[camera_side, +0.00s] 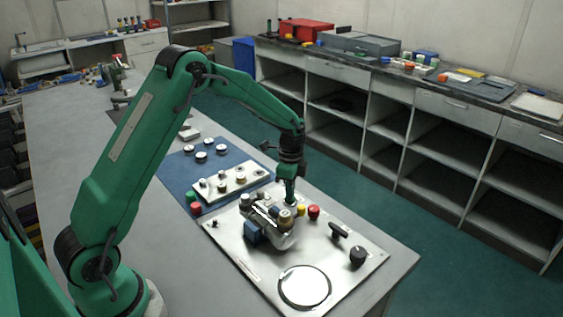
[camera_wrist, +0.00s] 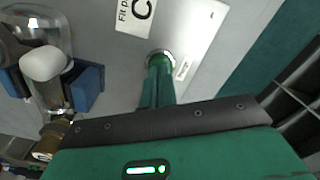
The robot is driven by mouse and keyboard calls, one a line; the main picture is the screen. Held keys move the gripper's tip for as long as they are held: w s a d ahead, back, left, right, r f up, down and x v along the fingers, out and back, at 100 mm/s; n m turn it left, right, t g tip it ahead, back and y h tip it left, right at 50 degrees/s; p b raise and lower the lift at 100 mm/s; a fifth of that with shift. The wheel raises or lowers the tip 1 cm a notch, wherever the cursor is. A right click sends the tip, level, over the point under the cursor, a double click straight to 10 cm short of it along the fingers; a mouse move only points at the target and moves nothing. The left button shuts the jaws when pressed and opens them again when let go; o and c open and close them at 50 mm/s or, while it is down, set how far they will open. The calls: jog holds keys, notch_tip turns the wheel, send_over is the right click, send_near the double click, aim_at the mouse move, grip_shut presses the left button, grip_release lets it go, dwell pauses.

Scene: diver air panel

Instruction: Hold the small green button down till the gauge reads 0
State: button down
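The metal panel (camera_side: 245,254) lies on the bench. My gripper (camera_side: 290,203) points straight down over it, behind the metal valve assembly and beside the yellow button. In the wrist view the narrow green fingers of my gripper (camera_wrist: 160,62) are together, with nothing seen between them. Their tip is at a small round metal ring (camera_wrist: 160,53) and appears to touch it. The small green button cannot be made out; the fingertips cover the ring's middle. A large round white face (camera_side: 304,287), perhaps the gauge, is at the panel's near end; no reading is legible.
A yellow button (camera_side: 300,209) and a red button (camera_side: 314,212) stand close to my gripper. A valve assembly with a blue block (camera_side: 252,233) is beside it. A black knob (camera_side: 357,256) and black lever (camera_side: 339,230) are at the right.

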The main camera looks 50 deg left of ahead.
jog(key=shift+r, duration=3.2)
